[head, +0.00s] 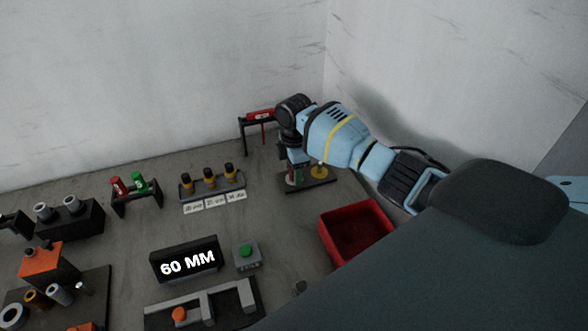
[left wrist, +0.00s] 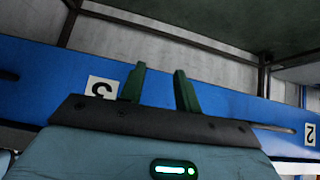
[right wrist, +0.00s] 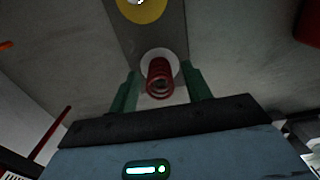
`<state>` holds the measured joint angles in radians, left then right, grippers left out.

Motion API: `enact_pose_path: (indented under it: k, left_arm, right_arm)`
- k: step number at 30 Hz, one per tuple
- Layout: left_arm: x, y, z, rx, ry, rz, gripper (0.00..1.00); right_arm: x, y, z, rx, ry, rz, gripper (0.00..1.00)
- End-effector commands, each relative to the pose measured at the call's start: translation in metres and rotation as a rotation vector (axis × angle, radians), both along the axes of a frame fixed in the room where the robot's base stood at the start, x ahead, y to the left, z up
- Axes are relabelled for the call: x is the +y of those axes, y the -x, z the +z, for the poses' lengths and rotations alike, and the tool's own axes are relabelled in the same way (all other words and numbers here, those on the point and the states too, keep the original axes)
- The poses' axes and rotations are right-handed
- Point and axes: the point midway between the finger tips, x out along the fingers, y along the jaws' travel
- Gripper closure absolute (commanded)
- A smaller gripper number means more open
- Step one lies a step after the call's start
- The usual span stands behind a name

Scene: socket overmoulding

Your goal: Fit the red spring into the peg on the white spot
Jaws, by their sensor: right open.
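The red spring (right wrist: 158,78) stands on the white spot (right wrist: 172,57) of a dark board in the right wrist view. My right gripper (right wrist: 162,78) is open, its green fingers on either side of the spring with gaps showing. The peg cannot be made out, so I cannot tell whether the spring is around it. In the head view my right gripper (head: 294,178) points down over the dark board (head: 322,183), largely hiding the spring and white spot. My left gripper (left wrist: 160,90) is open and empty in the left wrist view, away from the board.
A yellow spot (right wrist: 142,8) lies beside the white one. A red bin (head: 350,233) is close in front of the board. A black stand with a red item (head: 262,115) is behind. A rack with several yellow-black pieces (head: 210,182) stands left, beyond some clear table.

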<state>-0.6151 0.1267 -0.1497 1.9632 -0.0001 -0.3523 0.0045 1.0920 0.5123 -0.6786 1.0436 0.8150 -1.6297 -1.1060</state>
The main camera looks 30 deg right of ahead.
Motion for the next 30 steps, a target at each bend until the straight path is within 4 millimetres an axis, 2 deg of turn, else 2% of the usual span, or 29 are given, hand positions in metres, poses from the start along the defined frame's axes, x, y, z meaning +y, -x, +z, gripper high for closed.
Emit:
enact_pose_path:
  k: [3,12,18,30]
  left_arm:
    - [0.0,-0.002,0.002,-0.004,-0.001,-0.003,0.67]
    - [-0.001,-0.01,0.013,-0.031,0.004,0.002,0.67]
    - [-0.003,-0.011,0.014,-0.031,0.01,0.008,0.67]
    - [-0.003,-0.009,0.011,-0.024,0.009,0.009,0.67]
  right_arm:
    - [0.0,0.0,0.003,-0.002,0.0,0.0,0.51]
    - [0.0,-0.001,0.052,-0.005,-0.001,0.0,0.51]
    - [0.0,0.0,0.074,-0.003,0.0,0.0,0.51]
    - [0.0,0.0,0.078,0.0,0.0,0.0,0.51]
